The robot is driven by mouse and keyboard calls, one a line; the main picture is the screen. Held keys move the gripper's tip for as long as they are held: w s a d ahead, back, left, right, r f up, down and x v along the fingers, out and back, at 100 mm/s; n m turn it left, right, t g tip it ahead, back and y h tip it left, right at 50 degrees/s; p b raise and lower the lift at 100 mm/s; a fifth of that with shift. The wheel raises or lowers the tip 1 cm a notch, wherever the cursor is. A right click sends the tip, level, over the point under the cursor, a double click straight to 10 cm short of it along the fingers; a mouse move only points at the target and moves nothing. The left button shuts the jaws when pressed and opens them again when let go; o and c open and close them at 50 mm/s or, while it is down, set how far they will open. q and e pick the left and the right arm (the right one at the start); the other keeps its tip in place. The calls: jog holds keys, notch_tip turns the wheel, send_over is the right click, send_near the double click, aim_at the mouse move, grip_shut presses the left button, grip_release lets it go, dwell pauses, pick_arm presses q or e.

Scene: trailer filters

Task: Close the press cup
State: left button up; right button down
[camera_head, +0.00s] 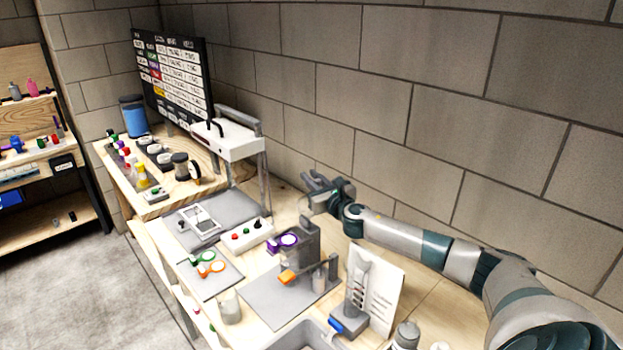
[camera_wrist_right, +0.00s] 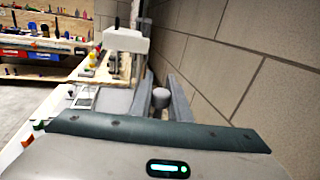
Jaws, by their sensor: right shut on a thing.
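A grey upright device (camera_head: 304,243) stands on the bench with a purple ring piece (camera_head: 284,242) at its upper left side. I cannot tell for sure which part is the press cup. My right gripper (camera_head: 312,196) reaches in from the right, just above this device. In the right wrist view its two fingers (camera_wrist_right: 160,103) stand on either side of a grey round knob (camera_wrist_right: 160,97), and the gripper is shut on it. What the knob joins onto is hidden below. My left gripper is not in view.
An orange piece (camera_head: 287,277) lies on the grey mat (camera_head: 258,299). Orange and green rings (camera_head: 210,265) lie on another mat. A button box (camera_head: 246,234) and a white-topped machine (camera_head: 228,141) stand farther back. A white panel (camera_head: 378,290) stands nearer. The block wall runs close behind.

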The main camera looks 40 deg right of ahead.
jog(key=a+r+n+t+p, duration=0.1)
jog(key=a+n+p, duration=0.1)
jog(key=a+n, duration=0.5)
jog(key=shift+s+a+r+t+y, duration=0.15)
jog(key=shift+s+a+t+y, duration=0.25)
jog(key=shift+a, duration=0.4)
jog(key=shift+n, duration=0.3)
jog(key=c, duration=1.7)
grip_release()
jog(key=shift+o, duration=0.2)
jog(key=shift+s, duration=0.1)
